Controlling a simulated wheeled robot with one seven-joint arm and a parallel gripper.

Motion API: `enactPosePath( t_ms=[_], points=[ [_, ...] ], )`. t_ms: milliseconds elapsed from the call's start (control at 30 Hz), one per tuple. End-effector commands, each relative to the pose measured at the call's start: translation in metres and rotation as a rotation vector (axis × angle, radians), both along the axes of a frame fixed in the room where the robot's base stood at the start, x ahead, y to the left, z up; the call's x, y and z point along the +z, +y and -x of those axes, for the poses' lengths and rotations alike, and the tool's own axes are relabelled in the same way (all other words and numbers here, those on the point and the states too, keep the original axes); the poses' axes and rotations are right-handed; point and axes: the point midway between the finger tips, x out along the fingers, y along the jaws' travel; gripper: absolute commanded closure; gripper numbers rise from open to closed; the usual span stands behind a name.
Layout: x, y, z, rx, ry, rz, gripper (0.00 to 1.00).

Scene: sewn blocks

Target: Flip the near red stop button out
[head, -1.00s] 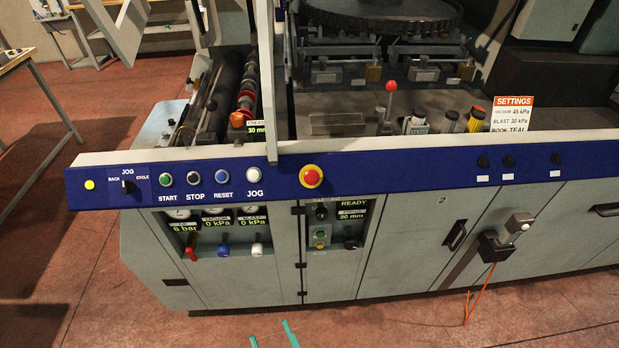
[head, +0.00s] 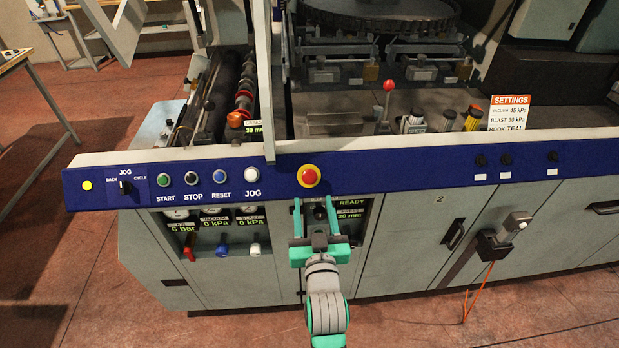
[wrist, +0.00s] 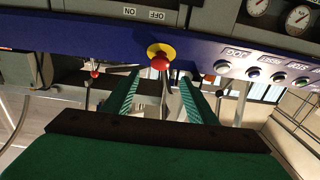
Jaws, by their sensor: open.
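The red stop button (head: 309,176) with its yellow collar sits on the blue front panel of the machine, right of the JOG button. It also shows in the wrist view (wrist: 160,61), upper middle, beyond and between my fingers. My gripper (head: 314,203) is open and empty, with teal and grey fingers, just below the button in the head view. In the wrist view its fingers (wrist: 158,84) spread on both sides of the button's line. I cannot tell whether a fingertip touches it; they look apart.
White JOG (head: 252,174), blue RESET (head: 222,177), black STOP and green START buttons line the panel to the left. Black knobs (head: 481,160) sit to the right. An upright grey post (head: 268,80) rises behind the panel, left of the button. A red-balled lever (head: 388,86) stands behind.

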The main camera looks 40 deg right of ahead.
Motion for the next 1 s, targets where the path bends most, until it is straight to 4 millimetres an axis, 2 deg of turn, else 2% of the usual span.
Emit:
enactPosePath(
  t_ms=[167,600,800,1000],
  points=[
    [0.001,-0.009,-0.014,-0.001,-0.003,-0.001,0.48],
    [0.001,-0.045,-0.073,0.0,-0.002,-0.001,0.48],
    [0.0,-0.054,-0.087,0.0,-0.001,-0.001,0.48],
    [0.0,-0.056,-0.091,0.0,-0.001,0.001,0.48]
  ],
)
